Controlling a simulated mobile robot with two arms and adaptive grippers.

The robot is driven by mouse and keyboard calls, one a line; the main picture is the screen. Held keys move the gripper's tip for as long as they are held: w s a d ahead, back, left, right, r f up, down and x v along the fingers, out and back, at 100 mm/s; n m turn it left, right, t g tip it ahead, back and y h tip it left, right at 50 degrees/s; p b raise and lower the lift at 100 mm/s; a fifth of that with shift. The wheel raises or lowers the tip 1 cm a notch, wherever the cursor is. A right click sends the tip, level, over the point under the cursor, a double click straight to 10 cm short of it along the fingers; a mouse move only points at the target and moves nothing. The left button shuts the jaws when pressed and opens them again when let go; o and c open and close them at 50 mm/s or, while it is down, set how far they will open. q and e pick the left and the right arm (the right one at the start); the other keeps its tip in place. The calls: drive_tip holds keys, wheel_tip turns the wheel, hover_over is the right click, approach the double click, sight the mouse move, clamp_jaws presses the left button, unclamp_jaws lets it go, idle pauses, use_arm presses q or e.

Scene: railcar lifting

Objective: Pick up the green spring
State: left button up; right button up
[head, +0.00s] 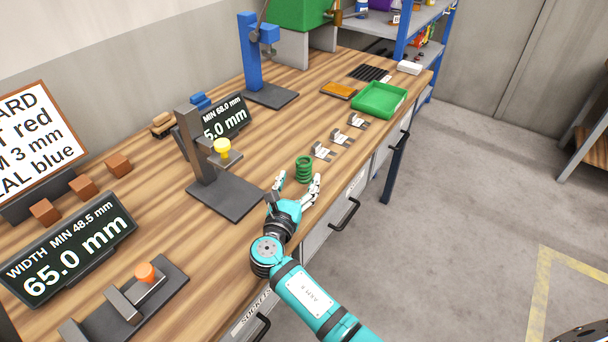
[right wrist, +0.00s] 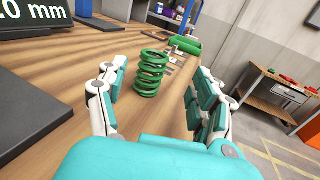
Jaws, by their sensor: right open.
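The green spring (head: 304,170) stands upright on the wooden bench near its front edge. It also shows in the right wrist view (right wrist: 149,74), between and ahead of my fingers. My right gripper (head: 297,185) is open, with its fingers pointing toward the spring. In the right wrist view the gripper (right wrist: 152,98) has one finger on each side, and bare wood shows between the left finger and the spring. My left gripper is not in view.
A dark gauge stand with a yellow knob (head: 222,147) is left of the spring. Small metal brackets (head: 323,152) and a green tray (head: 379,99) lie beyond it. A width display (head: 72,245) and an orange-knobbed fixture (head: 130,300) are at the near left. Drawer handles (head: 345,214) line the bench front.

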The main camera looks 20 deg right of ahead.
sight(302, 166)
drive_tip(key=x, duration=0.2)
drive_tip(key=shift+w+d+b, duration=0.2)
drive_tip(key=shift+w+b, duration=0.15)
drive_tip(key=b+x, duration=0.1)
drive_tip(key=x, duration=0.1)
drive_tip(key=b+x, duration=0.2)
drive_tip(key=x, duration=0.1)
drive_tip(key=shift+w+a, duration=0.15)
drive_tip(key=shift+a, duration=0.2)
drive_tip(key=shift+w+d+r, duration=0.1)
drive_tip(key=shift+w, duration=0.05)
drive_tip(key=shift+r, duration=0.1)
drive_tip(key=shift+c, duration=0.9)
clamp_jaws()
